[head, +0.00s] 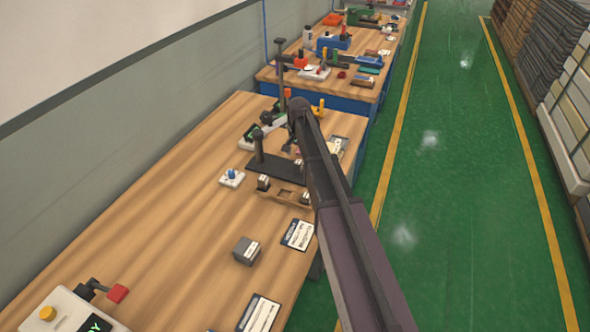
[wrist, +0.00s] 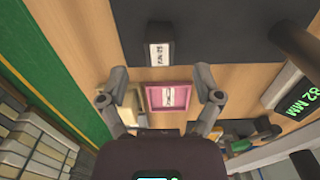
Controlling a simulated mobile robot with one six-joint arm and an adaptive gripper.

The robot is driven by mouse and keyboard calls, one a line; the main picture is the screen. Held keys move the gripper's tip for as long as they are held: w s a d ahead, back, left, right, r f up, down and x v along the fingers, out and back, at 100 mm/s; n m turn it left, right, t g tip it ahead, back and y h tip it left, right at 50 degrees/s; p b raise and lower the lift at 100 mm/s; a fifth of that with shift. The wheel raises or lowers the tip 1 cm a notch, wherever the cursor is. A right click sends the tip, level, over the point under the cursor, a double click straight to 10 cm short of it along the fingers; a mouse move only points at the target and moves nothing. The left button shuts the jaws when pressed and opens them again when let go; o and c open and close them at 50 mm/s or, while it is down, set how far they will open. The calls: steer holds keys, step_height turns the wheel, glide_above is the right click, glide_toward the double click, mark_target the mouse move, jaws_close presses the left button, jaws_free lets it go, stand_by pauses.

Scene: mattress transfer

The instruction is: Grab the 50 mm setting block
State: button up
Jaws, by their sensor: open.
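In the wrist view a dark grey block (wrist: 160,42) with a white label lies just ahead of my gripper (wrist: 160,75). The label is too small to read surely, so I cannot tell whether this is the 50 mm block. My gripper is open, its fingers spread apart with nothing held. Behind the block, a pink-rimmed tray (wrist: 149,96) with a label shows between the fingers. In the head view a larger grey labelled block (head: 246,250) stands on the bench, and small blocks (head: 263,183) sit at a wooden rack (head: 270,194). My arm hides much of the area around my gripper there.
A dark flat base (wrist: 225,25) lies beside the block, with a display reading 82 MM (wrist: 298,98) to the right. The wooden bench (head: 150,225) also bears label cards (head: 298,235), a small blue-knobbed item (head: 232,177) and a control box (head: 60,312). Bare bench lies at left.

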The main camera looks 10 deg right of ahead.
mark_target(298, 161)
steer(key=shift+w+f+b, duration=0.1)
steer(key=shift+f+b, duration=1.7)
steer(key=shift+f, duration=0.3)
jaws_close()
